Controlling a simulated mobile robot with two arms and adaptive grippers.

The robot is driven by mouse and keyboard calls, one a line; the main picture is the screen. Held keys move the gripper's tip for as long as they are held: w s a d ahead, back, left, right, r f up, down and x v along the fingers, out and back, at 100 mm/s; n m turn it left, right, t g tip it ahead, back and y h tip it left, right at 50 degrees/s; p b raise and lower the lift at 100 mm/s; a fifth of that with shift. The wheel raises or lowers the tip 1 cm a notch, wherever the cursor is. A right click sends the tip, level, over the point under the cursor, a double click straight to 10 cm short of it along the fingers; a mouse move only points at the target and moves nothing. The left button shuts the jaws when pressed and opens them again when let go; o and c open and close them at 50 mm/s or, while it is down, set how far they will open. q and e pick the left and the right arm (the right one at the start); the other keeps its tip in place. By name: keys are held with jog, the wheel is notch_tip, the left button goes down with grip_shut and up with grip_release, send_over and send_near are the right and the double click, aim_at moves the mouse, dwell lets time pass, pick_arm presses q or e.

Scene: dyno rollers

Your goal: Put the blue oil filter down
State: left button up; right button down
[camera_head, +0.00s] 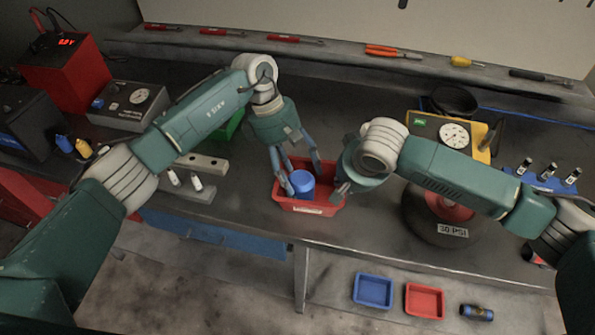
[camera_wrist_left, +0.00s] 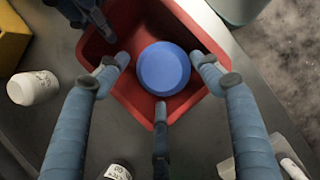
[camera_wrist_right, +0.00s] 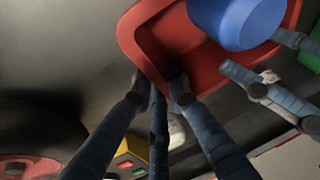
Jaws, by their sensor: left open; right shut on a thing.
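The blue oil filter (camera_head: 301,183) stands inside the red bin (camera_head: 318,209) near the front edge of the bench. Its round top shows in the left wrist view (camera_wrist_left: 164,68). My left gripper (camera_head: 304,176) is open and its fingers stand around the filter, with visible gaps beside it. My right gripper (camera_head: 341,190) is shut on the red bin's wall at its right side. In the right wrist view its fingertips (camera_wrist_right: 166,85) meet at the bin's wall (camera_wrist_right: 140,45). The filter's underside is hidden by the bin.
White bottles (camera_head: 196,183) and a grey block (camera_head: 203,164) stand left of the bin. A green bin (camera_head: 228,125) is behind my left arm. A yellow gauge box (camera_head: 455,134) and a round base marked 30 PSI (camera_head: 452,230) are on the right. Blue and red trays (camera_head: 424,301) lie below.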

pick_arm(q)
jog(key=v, duration=1.2)
jog(key=shift+r, duration=0.4)
pick_arm(e)
jog(key=shift+s+f, duration=0.1)
jog(key=shift+f, duration=0.05)
pick_arm(q)
jog(key=shift+s, duration=0.1)
pick_arm(e)
jog(key=c, duration=1.6)
grip_release()
